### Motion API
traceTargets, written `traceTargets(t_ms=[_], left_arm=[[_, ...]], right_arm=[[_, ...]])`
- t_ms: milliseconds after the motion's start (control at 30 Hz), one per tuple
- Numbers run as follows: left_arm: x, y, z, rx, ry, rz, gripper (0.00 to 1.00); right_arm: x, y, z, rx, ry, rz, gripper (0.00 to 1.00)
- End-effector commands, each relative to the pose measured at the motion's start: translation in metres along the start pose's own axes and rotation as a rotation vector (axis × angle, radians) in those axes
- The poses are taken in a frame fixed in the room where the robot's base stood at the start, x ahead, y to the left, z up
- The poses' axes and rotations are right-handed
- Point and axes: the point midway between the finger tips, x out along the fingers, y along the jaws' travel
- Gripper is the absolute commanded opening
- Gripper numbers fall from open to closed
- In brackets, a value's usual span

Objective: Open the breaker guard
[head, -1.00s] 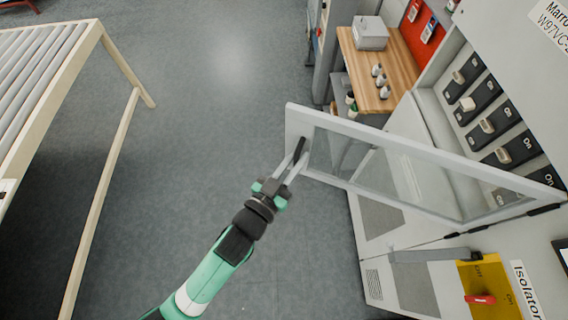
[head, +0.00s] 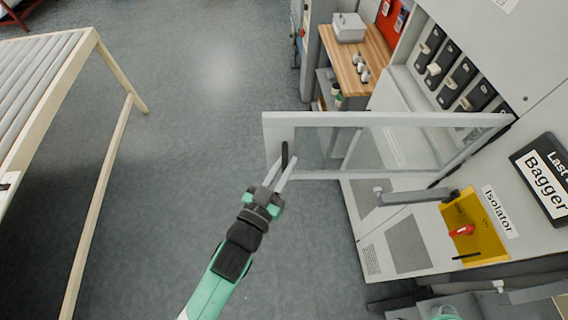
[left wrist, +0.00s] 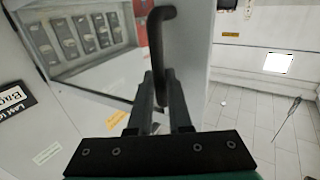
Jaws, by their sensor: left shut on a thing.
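The breaker guard (head: 455,172) is a clear panel in a pale grey frame. It stands swung out from the cabinet, hinged at its right end in the head view. Its black handle (head: 284,156) is at the free left end. My left gripper (head: 279,166) is shut on the handle, which also shows in the left wrist view (left wrist: 163,28). The row of breakers (head: 455,82) behind the guard is exposed in the head view and also shows in the left wrist view (left wrist: 85,36).
A yellow isolator plate (head: 476,240) with a red switch sits below the guard. A wooden worktop (head: 352,62) with a grey box (head: 349,27) is beyond it. A roller conveyor (head: 50,80) stands at left. The floor (head: 190,130) between is clear.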

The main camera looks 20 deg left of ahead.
Motion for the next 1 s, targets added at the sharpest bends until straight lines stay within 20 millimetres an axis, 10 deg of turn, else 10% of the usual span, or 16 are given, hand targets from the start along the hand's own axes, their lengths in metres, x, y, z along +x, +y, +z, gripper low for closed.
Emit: traceTargets(t_ms=[133, 167, 300, 667, 1000], left_arm=[[0.0, 0.0, 0.002, 0.001, -0.006, -0.001, 0.0], [0.0, 0.0, 0.002, 0.001, -0.006, -0.001, 0.21], [0.0, 0.0, 0.002, 0.001, -0.004, 0.0, 0.46], [-0.004, 0.0, 0.002, 0.001, -0.003, 0.0, 0.47], [-0.074, 0.0, 0.004, 0.002, -0.004, 0.002, 0.47]], right_arm=[[0.0, 0.0, 0.0, 0.0, 0.0, 0.0, 0.5], [0.0, 0.0, 0.0, 0.0, 0.0, 0.0, 0.5], [0.0, 0.0, 0.0, 0.0, 0.0, 0.0, 0.5], [0.0, 0.0, 0.0, 0.0, 0.0, 0.0, 0.5], [-0.005, 0.0, 0.005, 0.0, 0.0, 0.0, 0.5]])
